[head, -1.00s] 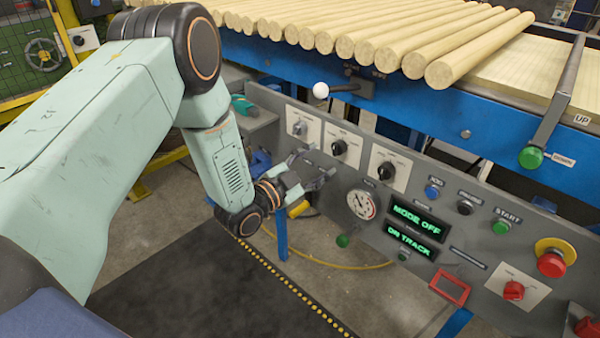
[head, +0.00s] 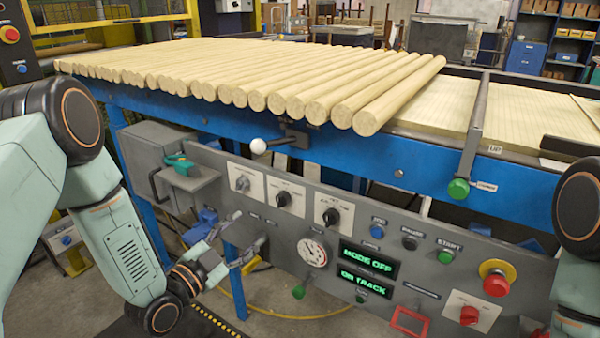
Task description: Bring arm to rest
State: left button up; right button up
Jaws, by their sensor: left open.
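My left arm comes in from the left, and its gripper (head: 249,228) is open and empty. Its two fingers are apart in front of the lower left part of the grey control panel (head: 330,250), below the first black-and-silver knob (head: 242,183). I cannot tell whether the fingertips touch the panel. Part of my right arm (head: 580,215) shows at the right edge; its gripper is out of view.
The panel carries a gauge (head: 313,253), green displays reading "MODE OFF" and "ON TRACK" (head: 367,270), and a red emergency button (head: 496,285). Above it, round wooden bars (head: 300,85) lie on a blue-framed table (head: 400,175). A white-balled lever (head: 258,146) sticks out from the frame.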

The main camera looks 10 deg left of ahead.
pick_arm(q)
jog(key=s+f+n+g+y, duration=0.4)
jog(key=s+f+n+g, duration=0.6)
jog(key=f, duration=0.5)
jog(key=s+f+n+g+y, duration=0.1)
jog(key=s+f+g, duration=0.1)
jog(key=s, duration=1.1)
jog(key=s+f+n+g+y, duration=0.1)
jog(key=s+f+g, duration=0.2)
jog(key=s, duration=1)
jog(key=shift+s+d+f+g, duration=0.15)
jog(key=shift+d+f+g, duration=0.25)
jog(key=shift+g, duration=0.6)
jog(key=shift+r+p, duration=0.15)
jog(key=shift+p, duration=0.15)
